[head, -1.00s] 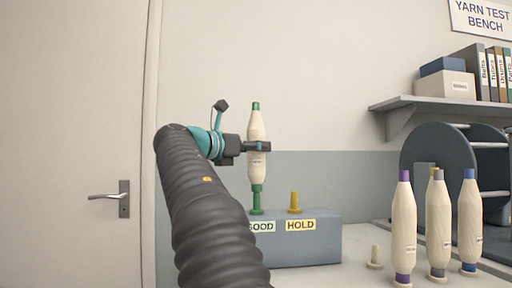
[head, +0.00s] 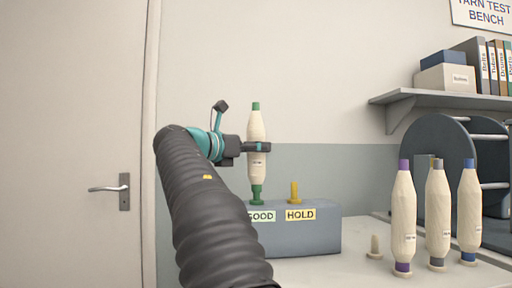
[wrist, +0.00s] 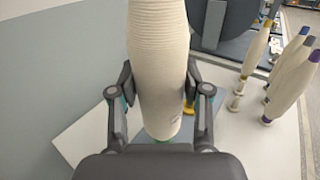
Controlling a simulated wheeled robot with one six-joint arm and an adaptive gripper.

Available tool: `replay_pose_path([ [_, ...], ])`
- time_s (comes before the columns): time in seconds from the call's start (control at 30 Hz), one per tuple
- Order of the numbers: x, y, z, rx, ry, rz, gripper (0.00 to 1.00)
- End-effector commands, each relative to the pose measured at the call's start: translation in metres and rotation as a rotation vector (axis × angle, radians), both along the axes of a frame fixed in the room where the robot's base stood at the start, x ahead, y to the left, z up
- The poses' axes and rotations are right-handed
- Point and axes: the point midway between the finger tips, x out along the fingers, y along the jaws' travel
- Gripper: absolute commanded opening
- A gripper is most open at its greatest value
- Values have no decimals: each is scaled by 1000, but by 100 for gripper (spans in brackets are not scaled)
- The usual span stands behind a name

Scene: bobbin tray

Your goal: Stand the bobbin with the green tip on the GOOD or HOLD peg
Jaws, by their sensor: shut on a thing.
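The bobbin with the green tip (head: 256,126) is upright, cream-coloured, with a green top and green at its lower end. My gripper (head: 258,147) is shut around its middle; in the wrist view the bobbin (wrist: 158,60) fills the space between the fingers. Its lower end is in line with the green GOOD peg (head: 256,202), whose upper part is no longer distinct from the bobbin's green end. I cannot tell whether the bobbin rests fully on it. The yellow HOLD peg (head: 294,193) is bare, just to the right.
Both pegs stand on a grey-blue block (head: 310,238). Bobbins with purple (head: 403,215), grey (head: 438,213) and blue (head: 469,210) tips stand at the right. A small bare wooden peg (head: 375,246) is left of them. A shelf (head: 430,99) hangs above.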

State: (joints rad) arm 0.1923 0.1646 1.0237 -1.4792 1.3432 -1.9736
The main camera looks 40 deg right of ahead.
Motion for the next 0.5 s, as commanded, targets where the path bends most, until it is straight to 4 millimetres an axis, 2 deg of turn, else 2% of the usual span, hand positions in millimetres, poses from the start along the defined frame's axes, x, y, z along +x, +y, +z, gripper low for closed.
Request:
replay_pose_path([
  [0.5,0,0,-14,0,0,0,3],
])
